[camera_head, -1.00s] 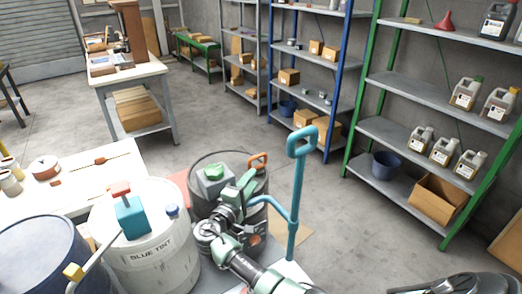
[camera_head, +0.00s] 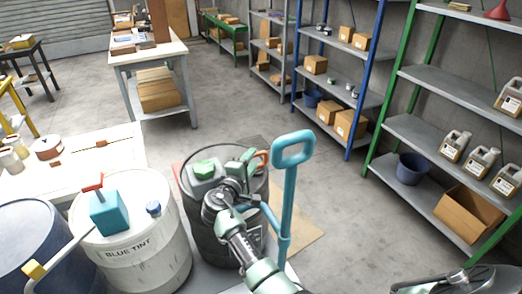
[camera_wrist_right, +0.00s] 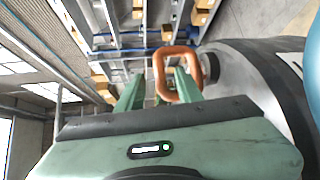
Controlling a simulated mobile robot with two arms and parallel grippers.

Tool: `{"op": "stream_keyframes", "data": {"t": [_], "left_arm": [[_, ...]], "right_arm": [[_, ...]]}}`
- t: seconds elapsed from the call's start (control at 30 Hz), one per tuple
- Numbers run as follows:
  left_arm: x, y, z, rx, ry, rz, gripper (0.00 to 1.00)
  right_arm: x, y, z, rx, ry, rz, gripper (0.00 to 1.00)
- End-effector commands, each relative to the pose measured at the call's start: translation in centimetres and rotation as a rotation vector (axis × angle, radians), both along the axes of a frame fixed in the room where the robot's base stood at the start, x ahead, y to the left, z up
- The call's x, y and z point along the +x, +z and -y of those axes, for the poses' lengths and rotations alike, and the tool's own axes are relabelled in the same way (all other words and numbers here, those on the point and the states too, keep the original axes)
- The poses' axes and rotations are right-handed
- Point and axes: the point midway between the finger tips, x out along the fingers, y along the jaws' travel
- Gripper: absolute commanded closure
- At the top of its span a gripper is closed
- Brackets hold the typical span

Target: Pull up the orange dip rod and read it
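The dip rod's orange loop handle (camera_head: 263,159) shows at the right rim of the dark drum (camera_head: 205,225) in the head view; the rod below it is hidden. My right gripper (camera_head: 248,157) is over the drum top, fingers at the handle. In the right wrist view the orange loop (camera_wrist_right: 158,66) is upright at the fingertips of my right gripper (camera_wrist_right: 160,90). The fingers are apart, with one side of the loop in the gap and one finger overlapping the loop. Contact cannot be told.
A teal cart handle (camera_head: 289,190) rises just right of my right arm. A white "BLUE TINT" drum (camera_head: 140,265) with a teal pump block (camera_head: 109,212) and a blue drum (camera_head: 40,235) stand left. Shelves (camera_head: 440,135) line the right; the floor between is clear.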

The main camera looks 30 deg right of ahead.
Motion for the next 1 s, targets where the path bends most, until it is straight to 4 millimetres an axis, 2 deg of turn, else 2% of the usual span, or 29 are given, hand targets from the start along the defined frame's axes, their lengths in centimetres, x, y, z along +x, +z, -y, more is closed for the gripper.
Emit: {"op": "stream_keyframes", "data": {"t": [0.2, 0.4, 0.77, 0.87, 0.9, 1.0], "left_arm": [[0.0, -1.8, -0.5, 0.005, 0.000, -0.001, 0.64], [-0.1, -2.8, -0.5, 0.006, 0.001, -0.002, 0.64], [-0.1, -2.9, -0.4, 0.004, 0.001, -0.002, 0.64], [-0.1, -2.9, -0.3, 0.003, 0.002, -0.002, 0.64], [-0.1, -2.9, -0.2, 0.002, 0.002, -0.003, 0.64], [-0.2, -2.9, -0.1, 0.001, 0.003, -0.003, 0.64]], "right_arm": [[2.3, -0.8, 2.8, -0.001, -0.003, 0.001, 0.64], [3.9, -1.1, 4.6, -0.001, -0.003, 0.001, 0.64], [4.4, -1.0, 5.2, 0.000, -0.002, 0.000, 0.64], [4.4, -1.0, 5.2, 0.000, -0.002, 0.000, 0.86], [4.4, -1.0, 5.2, 0.000, -0.002, 0.000, 0.97], [4.4, -1.0, 5.2, 0.000, -0.002, 0.000, 1.00]]}}
